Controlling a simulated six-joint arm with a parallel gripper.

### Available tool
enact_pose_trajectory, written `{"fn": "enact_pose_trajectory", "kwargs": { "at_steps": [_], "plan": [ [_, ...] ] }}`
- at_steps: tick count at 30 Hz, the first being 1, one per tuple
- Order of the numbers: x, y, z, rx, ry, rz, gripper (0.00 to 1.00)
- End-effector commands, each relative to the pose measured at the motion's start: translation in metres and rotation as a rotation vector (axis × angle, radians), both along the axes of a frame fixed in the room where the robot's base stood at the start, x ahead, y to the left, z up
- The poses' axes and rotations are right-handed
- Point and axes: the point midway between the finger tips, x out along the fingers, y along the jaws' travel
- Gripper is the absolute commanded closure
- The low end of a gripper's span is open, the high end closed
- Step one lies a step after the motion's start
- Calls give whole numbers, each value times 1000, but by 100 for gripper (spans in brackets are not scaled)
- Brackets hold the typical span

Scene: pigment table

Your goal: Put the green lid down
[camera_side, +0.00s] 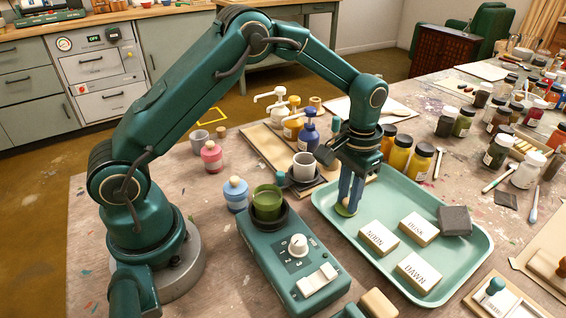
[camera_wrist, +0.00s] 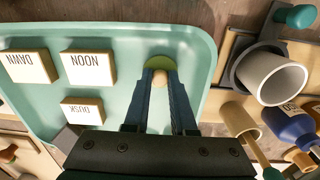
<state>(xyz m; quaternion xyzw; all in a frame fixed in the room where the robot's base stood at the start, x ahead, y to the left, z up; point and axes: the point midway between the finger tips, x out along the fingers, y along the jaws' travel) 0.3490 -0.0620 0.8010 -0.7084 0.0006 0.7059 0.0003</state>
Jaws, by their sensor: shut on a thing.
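The green lid (camera_side: 345,210) is a small round disc with a pale wooden knob. My gripper (camera_side: 350,202) points straight down and is shut on it. The lid is at the left part of the pale green tray (camera_side: 398,198), low over or on its floor; I cannot tell whether it touches. In the wrist view my gripper's fingers (camera_wrist: 161,84) close on the knob, and the lid (camera_wrist: 160,63) shows behind their tips. The fingers hide part of the lid.
Blocks marked NOON (camera_side: 379,238), DUSK (camera_side: 419,229) and DAWN (camera_side: 419,271) and a dark grey block (camera_side: 455,220) lie in the tray to the right. A green machine (camera_side: 295,262) holding a green cup (camera_side: 268,199) stands left. A grey mug (camera_side: 303,166) and pump bottles stand behind.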

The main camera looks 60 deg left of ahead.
Motion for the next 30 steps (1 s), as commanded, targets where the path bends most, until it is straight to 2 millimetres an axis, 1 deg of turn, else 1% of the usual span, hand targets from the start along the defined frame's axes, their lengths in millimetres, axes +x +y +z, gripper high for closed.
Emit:
{"fn": "enact_pose_trajectory", "kwargs": {
  "at_steps": [5,6,8,9,16,20,23,30],
  "plan": [
    [0,0,-2,0,1,0,100],
    [0,0,-3,0,1,0,72],
    [0,0,-3,0,0,0,50],
    [0,0,-3,0,0,0,46],
    [0,0,-2,1,1,0,46],
    [1,0,6,0,-3,0,46],
    [1,0,21,0,-6,0,46],
    [2,0,74,0,-9,0,46]
  ]
}}
